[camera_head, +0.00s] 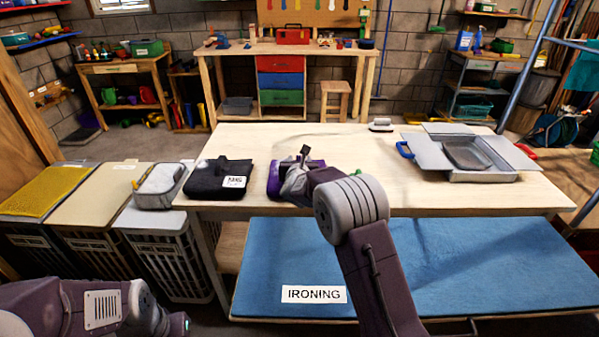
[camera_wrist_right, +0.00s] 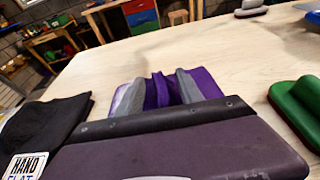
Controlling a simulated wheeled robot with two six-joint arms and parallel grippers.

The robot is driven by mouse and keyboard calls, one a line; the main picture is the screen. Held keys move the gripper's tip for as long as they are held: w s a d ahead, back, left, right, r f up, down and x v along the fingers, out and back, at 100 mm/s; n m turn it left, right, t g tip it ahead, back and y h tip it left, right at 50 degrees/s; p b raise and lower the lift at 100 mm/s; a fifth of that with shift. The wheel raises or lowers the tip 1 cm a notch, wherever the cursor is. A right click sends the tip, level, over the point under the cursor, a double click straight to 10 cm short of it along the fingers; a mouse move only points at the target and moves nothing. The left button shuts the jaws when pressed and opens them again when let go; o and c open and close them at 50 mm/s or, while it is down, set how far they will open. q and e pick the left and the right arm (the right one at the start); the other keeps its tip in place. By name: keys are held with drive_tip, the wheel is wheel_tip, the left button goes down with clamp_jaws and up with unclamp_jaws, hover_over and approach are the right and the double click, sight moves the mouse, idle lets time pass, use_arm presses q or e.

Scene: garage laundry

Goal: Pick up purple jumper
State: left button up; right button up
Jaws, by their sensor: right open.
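The purple jumper (camera_head: 272,178) lies on the wooden table near its front edge, just right of a black folded garment. My right gripper (camera_head: 300,172) is down at the jumper and hides part of it. In the right wrist view, purple cloth (camera_wrist_right: 157,92) shows between and around the two grey fingers of the open right gripper (camera_wrist_right: 160,90). Whether the fingers touch the cloth is unclear. My left arm shows at the lower left of the head view, but its gripper is out of view.
A black folded garment (camera_head: 219,180) with a white label lies left of the jumper. A grey open box (camera_head: 484,176) stands at the table's right. A green object (camera_wrist_right: 298,104) is right of the jumper in the wrist view. An ironing mat (camera_head: 420,262) lies below.

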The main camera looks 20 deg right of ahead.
clamp_jaws()
idle(1.3)
